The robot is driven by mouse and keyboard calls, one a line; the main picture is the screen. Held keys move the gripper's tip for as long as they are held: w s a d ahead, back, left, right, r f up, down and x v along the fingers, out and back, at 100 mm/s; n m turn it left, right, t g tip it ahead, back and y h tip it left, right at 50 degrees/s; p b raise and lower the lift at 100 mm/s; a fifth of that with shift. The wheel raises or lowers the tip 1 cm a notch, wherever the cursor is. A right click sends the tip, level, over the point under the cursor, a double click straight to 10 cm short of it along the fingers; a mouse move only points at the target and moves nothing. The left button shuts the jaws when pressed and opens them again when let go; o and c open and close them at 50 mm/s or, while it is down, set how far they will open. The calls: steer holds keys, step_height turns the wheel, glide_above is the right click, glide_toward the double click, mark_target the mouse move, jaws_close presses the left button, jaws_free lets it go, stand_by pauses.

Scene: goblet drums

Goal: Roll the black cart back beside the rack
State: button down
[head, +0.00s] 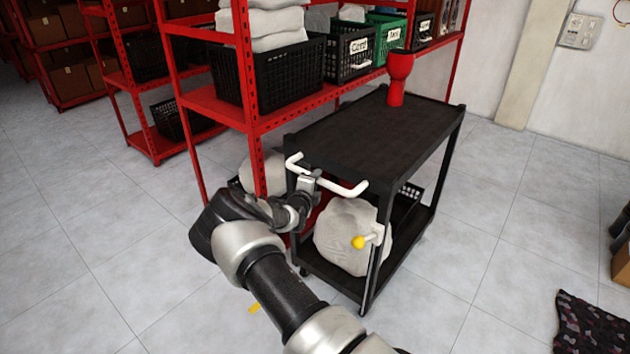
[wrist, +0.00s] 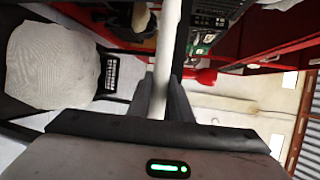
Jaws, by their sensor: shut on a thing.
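The black cart (head: 385,138) stands upright on the tiled floor, right beside the red rack (head: 262,125), its far part close along the rack's front. A white push handle (head: 345,187) sticks out from its near end. My gripper (head: 308,182) is shut on this handle; in the wrist view the white bar (wrist: 168,60) runs between the two fingers (wrist: 160,98). A red goblet drum (head: 399,78) stands on the cart's top. A pale grey bundle (head: 343,237) sits on the lower shelf and shows in the wrist view (wrist: 52,67). A yellow-knobbed lever (head: 359,242) is on the near end.
The rack holds black crates (head: 285,75) and a green crate (head: 390,35). A dark patterned cloth (head: 590,325) and a cardboard box (head: 621,265) lie at the right. The floor (head: 480,250) right of the cart is clear. A wall (head: 560,85) stands behind.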

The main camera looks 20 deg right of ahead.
steer(key=c, duration=1.6)
jaws_free()
steer(key=p+v, duration=0.2)
steer(key=v, duration=1.5)
steer(key=shift+s+r, duration=0.15)
